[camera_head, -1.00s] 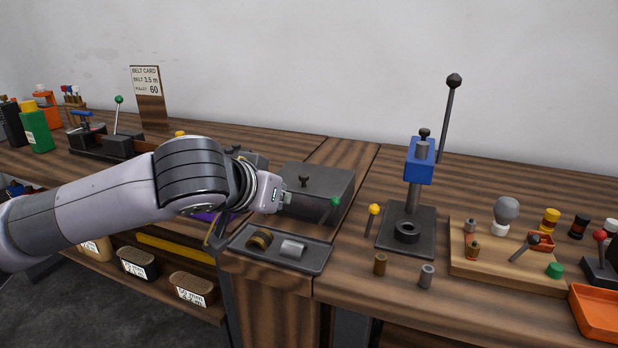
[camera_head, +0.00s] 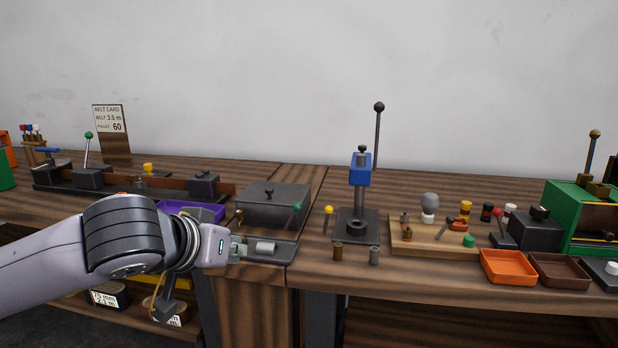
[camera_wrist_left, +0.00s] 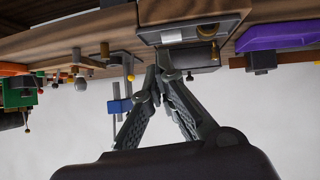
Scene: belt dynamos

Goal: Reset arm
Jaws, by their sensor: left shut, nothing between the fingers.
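My left arm comes in from the left in the head view. Its gripper (camera_head: 238,249) is at the left end of a small dark tray (camera_head: 270,257), partly covering it. A silver cylinder (camera_head: 264,247) lies in the tray. In the left wrist view, which is upside down, the gripper's two fingers (camera_wrist_left: 163,66) meet at their tips with nothing between them. The tray (camera_wrist_left: 225,24) with the silver cylinder (camera_wrist_left: 171,37) and a brass ring (camera_wrist_left: 207,30) shows beyond the tips there. I cannot tell whether the fingers touch the tray. My right gripper is not in view.
A grey lidded box (camera_head: 272,206) stands behind the tray and a purple tray (camera_head: 200,211) to its left. A press with a blue head (camera_head: 360,170) stands to the right. Farther right are a wooden board (camera_head: 430,245), an orange tray (camera_head: 508,267) and a green machine (camera_head: 572,212).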

